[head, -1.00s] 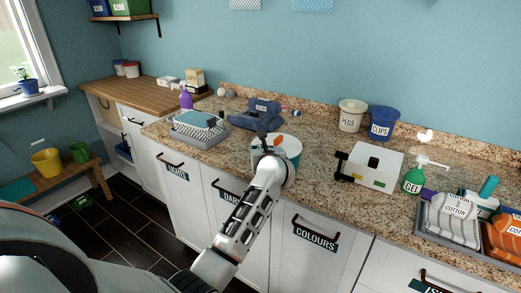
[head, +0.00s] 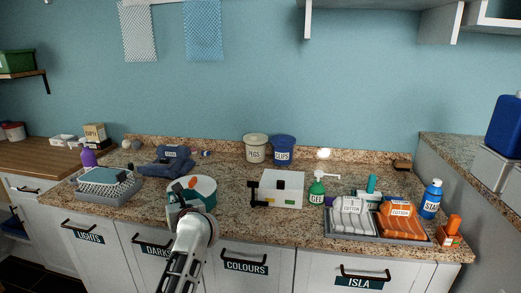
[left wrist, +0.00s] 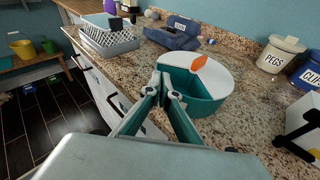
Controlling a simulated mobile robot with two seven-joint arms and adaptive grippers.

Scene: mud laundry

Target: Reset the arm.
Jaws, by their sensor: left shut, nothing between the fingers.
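My left gripper (head: 183,189) is at the counter's front edge, beside a round teal tub with a white lid (head: 205,187). In the left wrist view the gripper (left wrist: 165,81) is shut and empty, its tips just in front of the tub (left wrist: 205,104). I cannot tell whether the tips touch the tub. An orange piece (left wrist: 199,63) stands on the lid. My left arm comes up from the bottom of the head view. My right gripper is not in view.
A grey basket (head: 107,184) and folded blue cloth (head: 167,161) lie left of the tub. A white box (head: 281,189), green GEL bottle (head: 317,190) and a tray (head: 372,234) with striped cloths stand right. PEGS (head: 256,149) and CLIPS (head: 284,151) buckets stand behind.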

